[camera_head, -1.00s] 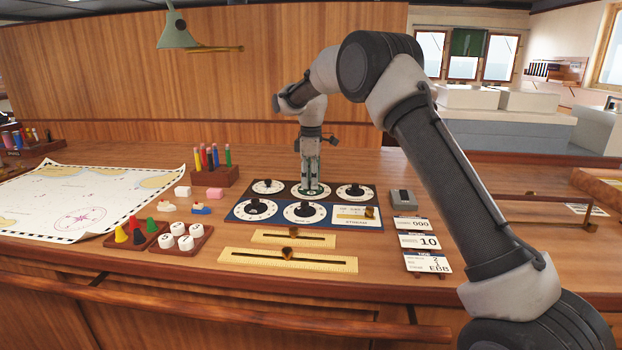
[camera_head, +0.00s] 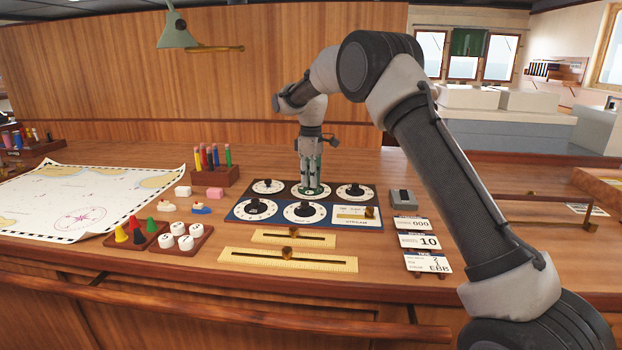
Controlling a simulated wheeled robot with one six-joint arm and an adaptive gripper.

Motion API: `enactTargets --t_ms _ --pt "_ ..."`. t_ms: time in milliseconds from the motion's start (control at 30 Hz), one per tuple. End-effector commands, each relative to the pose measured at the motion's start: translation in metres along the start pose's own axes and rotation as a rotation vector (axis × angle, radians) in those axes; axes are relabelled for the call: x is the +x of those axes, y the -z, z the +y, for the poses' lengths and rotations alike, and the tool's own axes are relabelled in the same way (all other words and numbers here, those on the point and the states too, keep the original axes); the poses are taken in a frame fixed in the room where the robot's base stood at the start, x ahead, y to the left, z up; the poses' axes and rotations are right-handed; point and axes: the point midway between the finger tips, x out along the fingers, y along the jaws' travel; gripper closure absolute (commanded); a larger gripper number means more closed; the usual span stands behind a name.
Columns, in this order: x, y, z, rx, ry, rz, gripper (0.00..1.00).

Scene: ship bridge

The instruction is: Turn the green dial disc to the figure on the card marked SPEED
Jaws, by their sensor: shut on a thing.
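The green dial disc (camera_head: 314,195) is at the middle of the back row of dials, mostly hidden under my gripper. Green shows around the fingers, and a white scale ring surrounds it. My gripper (camera_head: 311,188) points straight down and is shut on the dial's knob. The figure the disc points to cannot be read here. Three cards lie in a column right of the dials. The middle card (camera_head: 418,241) reads 10; its small heading is too small to read surely. The top card (camera_head: 411,224) reads 000 and the bottom card (camera_head: 428,263) reads EBB.
Other dials with black knobs, such as the front middle one (camera_head: 304,210), sit close around my gripper. Two brass slider scales (camera_head: 288,260) lie in front. A pencil block (camera_head: 215,175) stands behind left, a grey box (camera_head: 402,199) right. A chart (camera_head: 80,200) covers the left.

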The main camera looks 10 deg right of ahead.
Motion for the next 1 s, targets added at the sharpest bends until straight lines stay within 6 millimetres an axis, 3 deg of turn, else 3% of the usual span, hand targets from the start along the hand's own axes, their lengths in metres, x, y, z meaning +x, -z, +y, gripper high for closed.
enactTargets --t_ms 1000 --pt "-0.0009 0.0002 0.0002 0.933 -0.001 0.001 1.00"
